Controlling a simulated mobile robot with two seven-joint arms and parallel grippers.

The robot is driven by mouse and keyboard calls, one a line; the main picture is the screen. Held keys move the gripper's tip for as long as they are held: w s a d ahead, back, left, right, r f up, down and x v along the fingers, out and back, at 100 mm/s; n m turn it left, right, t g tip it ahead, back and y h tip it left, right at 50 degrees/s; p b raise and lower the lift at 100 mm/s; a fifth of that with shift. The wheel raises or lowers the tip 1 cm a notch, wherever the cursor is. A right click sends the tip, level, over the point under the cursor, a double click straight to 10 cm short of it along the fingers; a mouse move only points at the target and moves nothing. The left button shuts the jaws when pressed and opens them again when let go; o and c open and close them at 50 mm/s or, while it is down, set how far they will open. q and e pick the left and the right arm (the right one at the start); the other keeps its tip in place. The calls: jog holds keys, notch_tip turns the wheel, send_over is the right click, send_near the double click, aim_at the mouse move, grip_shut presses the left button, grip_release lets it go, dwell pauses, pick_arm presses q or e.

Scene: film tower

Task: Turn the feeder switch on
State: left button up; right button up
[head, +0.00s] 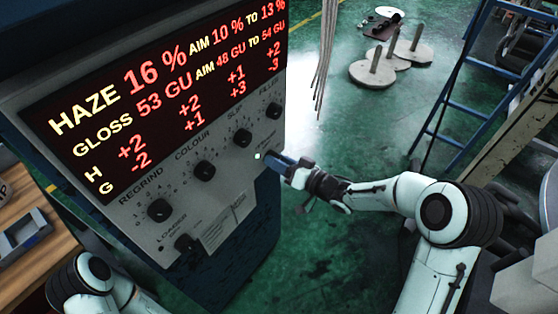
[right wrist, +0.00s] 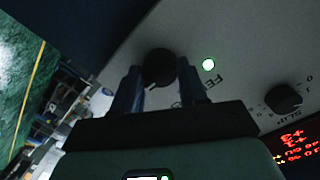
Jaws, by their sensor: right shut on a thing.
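The feeder switch is a round black knob (right wrist: 160,66) on the grey control panel (head: 130,225). In the right wrist view it sits between the two fingers of my right gripper (right wrist: 161,88), next to partly hidden lettering that starts "FE". A small pale green lamp (right wrist: 208,64) beside it is lit; it also shows in the head view (head: 257,156). In the head view my right gripper (head: 283,161) is at the panel's right edge, shut on the knob and hiding it. The knob's pointer position cannot be told. My left gripper is out of view.
Other black knobs, marked regrind (head: 159,210), colour (head: 205,170), slip (head: 242,137), filler (head: 274,110) and loader (head: 187,243), share the panel below a red-lettered display (head: 150,90). A blue ladder (head: 455,100) stands right. Round pale bases (head: 372,74) stand on green floor.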

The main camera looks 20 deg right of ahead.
jog(key=shift+f, duration=0.1)
jog(key=o, duration=1)
jog(key=shift+o, duration=0.2)
jog(key=shift+s, duration=0.1)
jog(key=b+v, duration=0.1)
jog(key=v, duration=1.2)
jog(key=shift+d, duration=0.1)
